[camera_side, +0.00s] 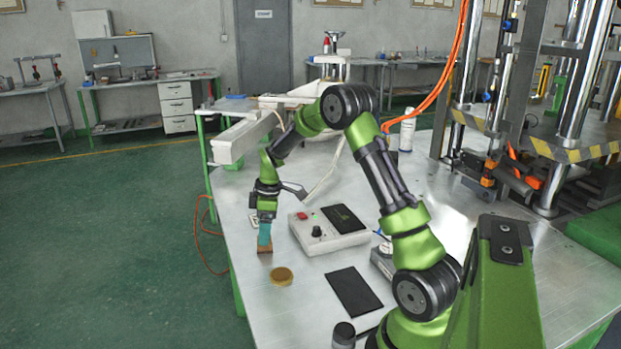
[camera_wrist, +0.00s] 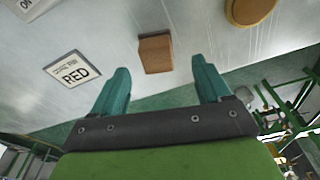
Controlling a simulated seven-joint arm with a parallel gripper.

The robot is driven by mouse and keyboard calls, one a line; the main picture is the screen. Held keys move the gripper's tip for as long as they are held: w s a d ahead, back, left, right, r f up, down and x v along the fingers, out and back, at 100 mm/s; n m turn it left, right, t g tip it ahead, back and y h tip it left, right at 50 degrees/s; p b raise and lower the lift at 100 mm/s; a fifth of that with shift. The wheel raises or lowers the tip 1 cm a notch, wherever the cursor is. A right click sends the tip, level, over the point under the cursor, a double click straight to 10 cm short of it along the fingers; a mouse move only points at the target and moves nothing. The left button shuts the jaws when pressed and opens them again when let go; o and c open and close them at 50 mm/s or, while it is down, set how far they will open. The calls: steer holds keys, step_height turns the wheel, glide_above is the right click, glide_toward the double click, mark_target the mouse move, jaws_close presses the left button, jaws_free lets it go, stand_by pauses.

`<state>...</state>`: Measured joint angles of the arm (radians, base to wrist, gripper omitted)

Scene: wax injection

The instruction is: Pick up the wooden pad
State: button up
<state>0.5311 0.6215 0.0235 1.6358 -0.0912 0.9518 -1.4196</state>
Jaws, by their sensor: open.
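The wooden pad (camera_wrist: 155,54) is a small brown block lying on the metal table near its edge. In the wrist view it sits beyond my fingertips, roughly midway between them. My gripper (camera_wrist: 161,82) has two teal fingers spread apart with nothing between them. In the side view my gripper (camera_side: 265,240) points down at the table's left edge. The wooden pad (camera_side: 265,249) shows just under the fingertips there; whether they touch cannot be told.
A round tan disc (camera_side: 282,276) lies close by. A control box (camera_side: 328,238) with a red switch and a black mat (camera_side: 354,291) are to the right. A label reading RED (camera_wrist: 73,70) lies beside the pad. The table edge (camera_side: 228,262) is near.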

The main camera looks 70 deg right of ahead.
steer(key=f, duration=0.4)
steer(key=shift+w+f, duration=0.2)
steer(key=shift+c, duration=0.2)
steer(key=c, duration=1.1)
steer(key=shift+r, duration=0.15)
steer(key=shift+r, duration=0.55)
step_height(320, 180, up, 2)
steer(key=shift+r, duration=0.25)
steer(key=s+a, duration=0.2)
steer(key=s, duration=0.2)
steer(key=s+a, duration=0.2)
steer(key=s, duration=0.3)
steer(key=s+a+r, duration=0.1)
steer(key=s+a, duration=0.2)
steer(key=s, duration=0.2)
steer(key=shift+s, duration=0.2)
